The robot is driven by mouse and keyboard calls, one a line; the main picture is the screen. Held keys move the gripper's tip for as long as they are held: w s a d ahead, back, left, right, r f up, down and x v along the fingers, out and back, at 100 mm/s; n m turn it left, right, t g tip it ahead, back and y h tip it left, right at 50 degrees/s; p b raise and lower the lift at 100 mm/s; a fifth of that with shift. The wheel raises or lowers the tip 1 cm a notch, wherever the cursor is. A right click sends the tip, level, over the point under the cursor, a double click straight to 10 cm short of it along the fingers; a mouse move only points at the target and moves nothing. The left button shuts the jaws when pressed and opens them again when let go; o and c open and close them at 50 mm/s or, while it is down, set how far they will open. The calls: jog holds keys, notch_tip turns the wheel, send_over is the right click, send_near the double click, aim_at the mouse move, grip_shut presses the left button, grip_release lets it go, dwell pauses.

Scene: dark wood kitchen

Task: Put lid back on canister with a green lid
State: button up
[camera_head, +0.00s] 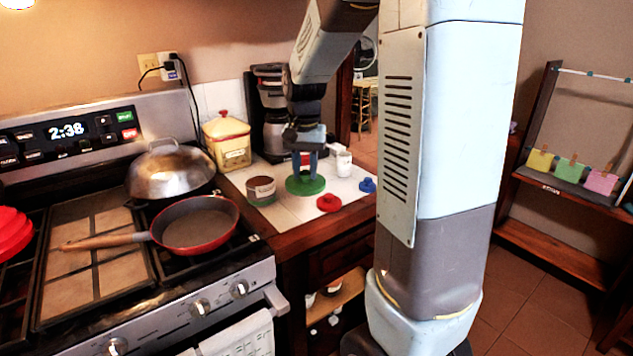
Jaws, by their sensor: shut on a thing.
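The green lid (305,186) is a round disc at the middle of the white tiled counter. My gripper (306,172) points straight down at its centre, with its blue-grey fingers shut on the lid's middle, which they partly hide. I cannot tell whether the lid touches the counter or hangs just above it. An open canister (261,194) with a dark inside and greenish lower side stands upright just left of the lid, near the stove. No lid covers it.
A red lid (328,203) and a blue lid (367,185) lie to the right. A white jar (344,164), a yellow canister (228,145) and a coffee maker (272,98) stand behind. A red pan (200,228) and a domed lid (170,171) occupy the stove.

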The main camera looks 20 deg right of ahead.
jog(key=w+a, duration=0.3)
jog(key=w, duration=0.7)
jog(key=w+a, duration=0.4)
jog(key=w, duration=0.7)
notch_tip(320, 180, down, 6)
jog(key=shift+f+n, duration=0.2)
jog(key=shift+n, duration=0.1)
jog(key=shift+f, duration=0.1)
dwell(1.8)
jog(key=o, duration=1.6)
jog(key=shift+r, duration=3.5)
jog(key=shift+c, duration=0.3)
